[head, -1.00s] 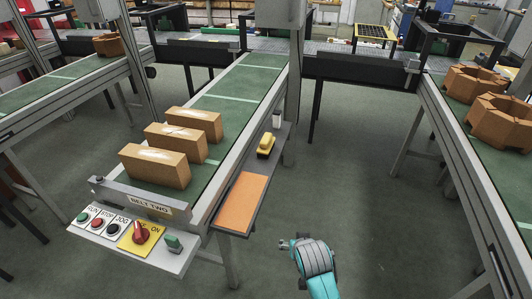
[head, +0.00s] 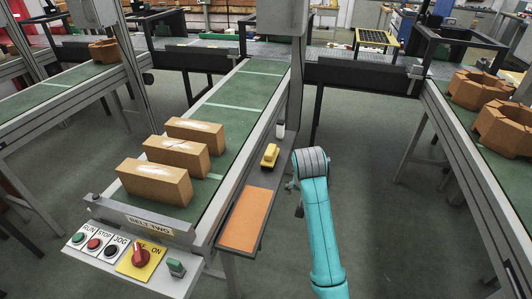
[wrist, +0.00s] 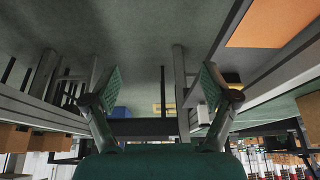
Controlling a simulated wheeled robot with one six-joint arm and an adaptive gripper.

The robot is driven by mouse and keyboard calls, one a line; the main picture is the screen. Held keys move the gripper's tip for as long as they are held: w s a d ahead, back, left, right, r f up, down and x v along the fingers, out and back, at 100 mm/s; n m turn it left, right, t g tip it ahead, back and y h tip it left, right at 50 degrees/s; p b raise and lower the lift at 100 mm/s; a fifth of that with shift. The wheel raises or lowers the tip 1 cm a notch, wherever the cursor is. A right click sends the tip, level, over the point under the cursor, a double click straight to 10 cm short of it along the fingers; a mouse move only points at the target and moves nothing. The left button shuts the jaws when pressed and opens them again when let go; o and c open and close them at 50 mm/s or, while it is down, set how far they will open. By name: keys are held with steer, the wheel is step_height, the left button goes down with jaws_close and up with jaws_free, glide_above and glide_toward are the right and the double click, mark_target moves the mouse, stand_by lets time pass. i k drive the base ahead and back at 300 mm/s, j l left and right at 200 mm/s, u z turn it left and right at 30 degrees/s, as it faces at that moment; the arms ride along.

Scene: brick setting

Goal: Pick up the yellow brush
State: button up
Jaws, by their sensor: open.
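The yellow brush (head: 270,155) lies on the narrow grey side shelf along the right of the middle conveyor. It is beyond the orange mat and in front of a small white bottle (head: 281,130). My gripper (head: 294,187) is right of the shelf and nearer than the brush, apart from it; my arm partly hides it. In the wrist view, my gripper (wrist: 162,85) has its two fingers wide apart with nothing between them. A bit of yellow (wrist: 232,77) shows behind the right finger, probably the brush, mostly hidden.
The orange mat (head: 246,218) covers the shelf's near end and shows in the wrist view (wrist: 275,22). Several bricks (head: 176,156) stand on the middle belt. A control panel (head: 128,252) is at its near end. Octagonal blocks (head: 505,125) sit on the right conveyor. Floor between conveyors is clear.

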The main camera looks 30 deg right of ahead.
mark_target(268, 162)
steer(key=i, duration=0.85)
